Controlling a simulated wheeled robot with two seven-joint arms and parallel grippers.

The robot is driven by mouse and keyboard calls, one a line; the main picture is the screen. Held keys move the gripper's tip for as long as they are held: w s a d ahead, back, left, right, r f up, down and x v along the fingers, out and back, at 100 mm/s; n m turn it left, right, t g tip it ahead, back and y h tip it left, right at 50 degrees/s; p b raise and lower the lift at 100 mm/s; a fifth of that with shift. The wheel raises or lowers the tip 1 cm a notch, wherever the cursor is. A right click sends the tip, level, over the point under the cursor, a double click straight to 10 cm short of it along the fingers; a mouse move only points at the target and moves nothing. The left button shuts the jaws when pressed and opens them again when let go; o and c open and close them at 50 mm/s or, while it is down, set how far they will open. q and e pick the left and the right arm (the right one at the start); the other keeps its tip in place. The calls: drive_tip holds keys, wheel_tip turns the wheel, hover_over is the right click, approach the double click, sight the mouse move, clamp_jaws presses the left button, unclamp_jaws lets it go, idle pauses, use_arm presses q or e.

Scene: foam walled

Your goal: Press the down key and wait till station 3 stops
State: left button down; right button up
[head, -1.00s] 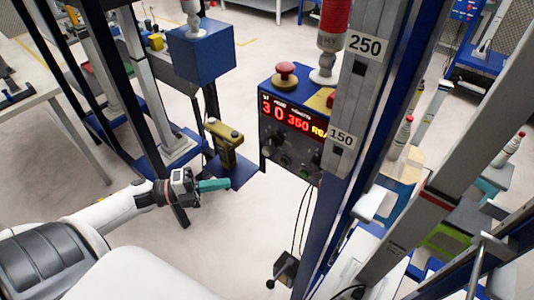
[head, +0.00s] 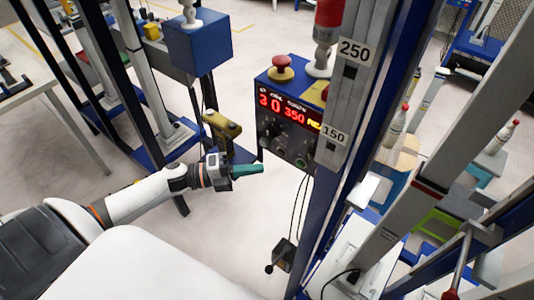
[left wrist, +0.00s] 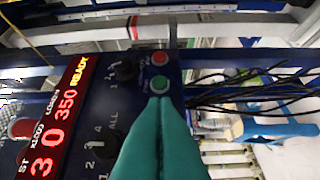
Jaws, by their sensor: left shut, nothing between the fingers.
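The blue control box (head: 283,140) hangs on the station's post. Its red display (head: 290,108) reads 3, 0, 350 and READY in the left wrist view (left wrist: 55,120). Near the box's lower edge, a green button (left wrist: 160,84) and a red button (left wrist: 159,58) sit side by side; their labels are not readable. My left gripper (head: 260,169) is shut and empty, with teal fingers pointing at the box from its lower left. In the left wrist view, the fingertips (left wrist: 160,100) line up just below the green button, seemingly apart from it. My right gripper is not in view.
A red mushroom button (head: 281,66) tops the box. Black knobs (left wrist: 124,70) sit beside the buttons. A post with 250 and 150 labels (head: 335,135) stands right of the box. A yellow-topped part (head: 222,125) stands behind my left wrist. Cables hang below the box.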

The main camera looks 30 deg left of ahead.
sight(281, 153)
use_arm(q)
drive_tip(key=shift+w+d+r+p, duration=0.1)
drive_tip(key=shift+w+d+p, duration=0.15)
drive_tip(key=shift+w, duration=0.55)
drive_tip(key=shift+w+d+f+p, duration=0.15)
drive_tip(key=shift+w+d, duration=0.15)
drive_tip(key=shift+w, duration=0.55)
drive_tip(key=shift+w+d+r+p, duration=0.15)
drive_tip(key=shift+w+d+p, duration=0.1)
drive_tip(key=shift+w, duration=0.55)
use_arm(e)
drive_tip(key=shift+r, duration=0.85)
